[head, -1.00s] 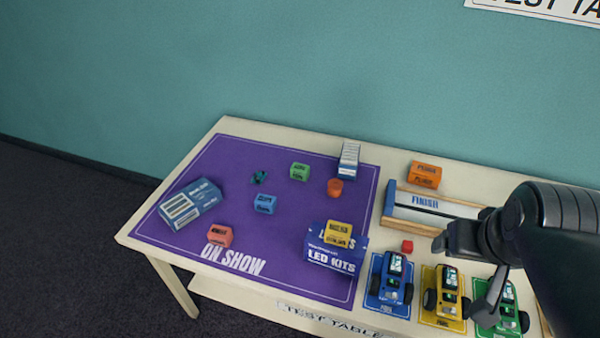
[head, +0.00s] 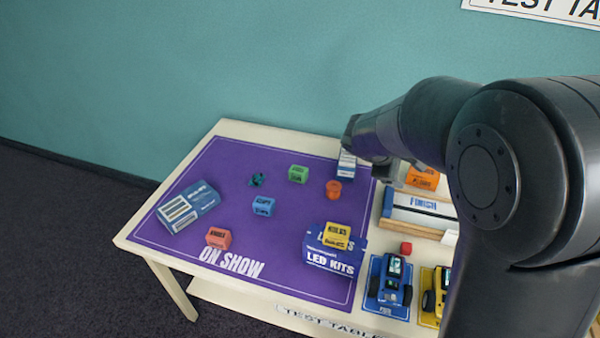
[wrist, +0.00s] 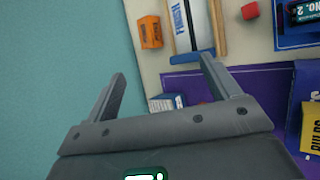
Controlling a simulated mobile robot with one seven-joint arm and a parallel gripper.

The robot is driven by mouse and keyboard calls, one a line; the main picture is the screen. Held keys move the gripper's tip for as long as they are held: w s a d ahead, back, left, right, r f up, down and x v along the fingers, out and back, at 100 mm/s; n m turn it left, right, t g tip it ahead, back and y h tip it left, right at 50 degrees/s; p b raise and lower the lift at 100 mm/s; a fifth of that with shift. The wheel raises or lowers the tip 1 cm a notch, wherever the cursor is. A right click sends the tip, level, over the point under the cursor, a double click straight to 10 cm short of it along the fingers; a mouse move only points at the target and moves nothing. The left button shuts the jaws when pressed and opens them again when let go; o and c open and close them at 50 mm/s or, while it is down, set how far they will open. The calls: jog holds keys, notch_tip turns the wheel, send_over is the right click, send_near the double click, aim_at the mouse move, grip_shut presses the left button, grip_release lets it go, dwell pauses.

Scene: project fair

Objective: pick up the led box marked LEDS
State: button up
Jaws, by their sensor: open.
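I cannot read the word LEDS for certain on any small box. A green box (head: 298,174) with a dark label, too small to read surely, sits at the back of the purple mat. A blue box (head: 263,206) and a red box (head: 219,237) are nearer the front. A yellow box (head: 337,235) rests on the blue LED KITS box (head: 330,260). My gripper (wrist: 160,70) is open and empty. It hangs over the table's back, near a white and blue carton (wrist: 167,102) and an orange box (wrist: 150,32). My arm hides part of the carton in the head view (head: 346,172).
The purple mat (head: 290,220) also holds an orange cylinder (head: 334,188), a small teal item (head: 257,180) and a large blue-white pack (head: 188,206). Right of it are a FINISH track (head: 420,206), a red cube (head: 406,248) and toy cars (head: 390,283). A teal wall stands behind.

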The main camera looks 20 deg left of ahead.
jog(key=w+a+f+n+t, duration=0.2)
jog(key=w+a+f+n, duration=0.35)
jog(key=a, duration=0.45)
jog(key=n+t+y, duration=0.4)
jog(key=n+y, duration=0.1)
jog(key=n, duration=0.9)
send_near(296, 174)
jog(key=shift+w+f+m, duration=0.2)
jog(key=shift+f+m, duration=0.05)
jog(key=shift+f, duration=0.15)
jog(key=x, duration=1.1)
jog(key=shift+w, duration=0.4)
jog(key=shift+c, duration=0.4)
jog(key=c, duration=1)
